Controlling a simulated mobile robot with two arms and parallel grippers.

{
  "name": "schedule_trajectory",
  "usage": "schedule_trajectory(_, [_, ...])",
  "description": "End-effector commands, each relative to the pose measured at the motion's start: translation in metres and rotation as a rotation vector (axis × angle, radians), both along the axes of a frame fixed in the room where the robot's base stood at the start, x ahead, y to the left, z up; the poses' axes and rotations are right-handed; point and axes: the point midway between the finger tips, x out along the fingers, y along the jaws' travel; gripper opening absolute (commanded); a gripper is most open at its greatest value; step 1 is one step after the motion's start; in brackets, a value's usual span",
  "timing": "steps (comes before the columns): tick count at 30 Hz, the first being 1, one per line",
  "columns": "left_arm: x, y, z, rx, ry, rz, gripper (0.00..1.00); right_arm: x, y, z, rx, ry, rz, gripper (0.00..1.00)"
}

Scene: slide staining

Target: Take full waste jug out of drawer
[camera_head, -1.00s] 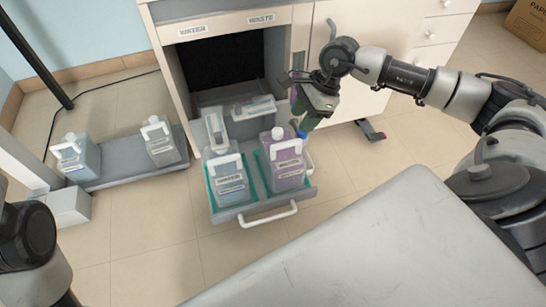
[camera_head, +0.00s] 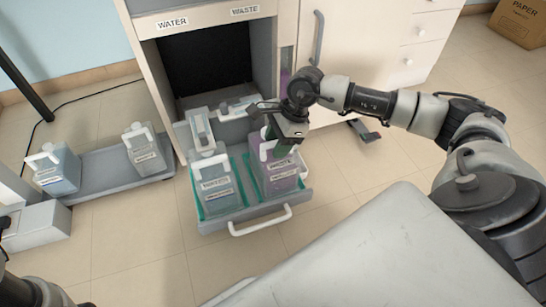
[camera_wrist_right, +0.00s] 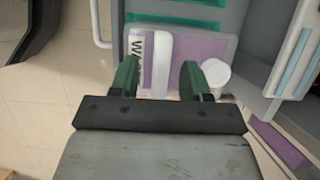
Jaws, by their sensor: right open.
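The waste jug (camera_head: 284,178), filled with purple liquid, stands upright in the right side of the pulled-out drawer (camera_head: 305,197). My right gripper (camera_head: 272,150) is open just above the jug, at its white handle, and partly hides the jug's top. In the right wrist view, the white handle (camera_wrist_right: 161,62) lies between the spread green fingers of the gripper (camera_wrist_right: 160,76), with the purple jug body (camera_wrist_right: 204,46) behind it. The round white cap (camera_wrist_right: 216,72) lies right of the right finger.
A clear water jug (camera_head: 215,184) stands left of the waste jug in the drawer. Two more jugs (camera_head: 145,150) (camera_head: 55,170) stand on a low grey platform (camera_head: 105,183) at left. My pale top surface fills the lower right. The floor before the drawer is clear.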

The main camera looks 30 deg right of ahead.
Motion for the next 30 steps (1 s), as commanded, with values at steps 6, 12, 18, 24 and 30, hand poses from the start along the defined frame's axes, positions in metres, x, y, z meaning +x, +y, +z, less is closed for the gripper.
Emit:
schedule_trajectory(6, [-0.0006,-0.0001,0.0008,0.001,-0.001,0.0,0.43,0.0003,0.0003,-0.0002,0.0,-0.001,0.0,0.47])
schedule_trajectory(12, [-0.0005,-0.0001,0.0007,0.001,-0.001,0.0,0.43,0.0001,0.0001,-0.0001,0.0,-0.001,0.0,0.21])
schedule_trajectory(18, [-0.0005,-0.0002,0.0006,0.001,-0.001,0.0,0.43,0.0001,0.0001,-0.0002,0.0,-0.001,0.0,0.0])
schedule_trajectory(24, [-0.0004,-0.0003,0.0005,0.001,-0.001,0.0,0.43,0.0001,0.0,-0.0002,0.0,-0.001,0.0,0.0])
schedule_trajectory(30, [-0.0004,-0.0003,0.0005,0.001,-0.001,0.0,0.43,0.0001,0.0,-0.0002,0.0,-0.001,0.0,0.0])
